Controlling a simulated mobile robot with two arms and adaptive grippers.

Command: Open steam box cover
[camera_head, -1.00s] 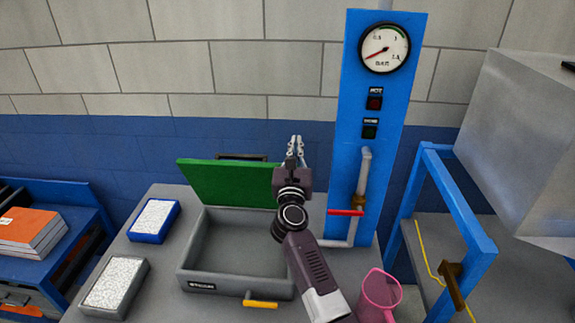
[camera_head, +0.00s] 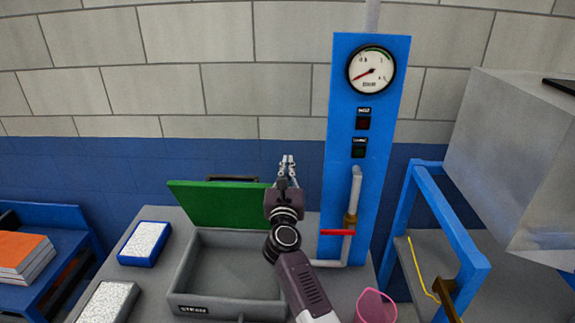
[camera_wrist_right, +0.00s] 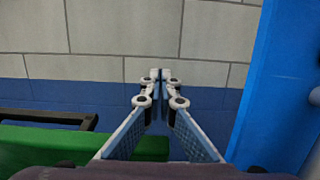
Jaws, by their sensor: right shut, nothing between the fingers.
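The steam box (camera_head: 230,270) is a grey open tray on the grey table, with a "STEAM" label on its front. Its green cover (camera_head: 215,203) stands raised at the back edge, leaning back, with a dark handle (camera_head: 232,179) behind its top. The box interior looks empty. My right gripper (camera_head: 287,158) points up and away, beside the cover's right end, and is shut and empty. In the right wrist view its fingertips (camera_wrist_right: 160,76) meet in front of the wall, with the green cover (camera_wrist_right: 50,148) at lower left. My left gripper is out of view.
A blue panel (camera_head: 340,110) with a gauge, two buttons and a pipe with a red valve handle (camera_head: 338,232) stands right of my right gripper. A pink mug (camera_head: 375,307) is at lower right. Blue and grey blocks (camera_head: 145,243) (camera_head: 108,303) lie left of the box.

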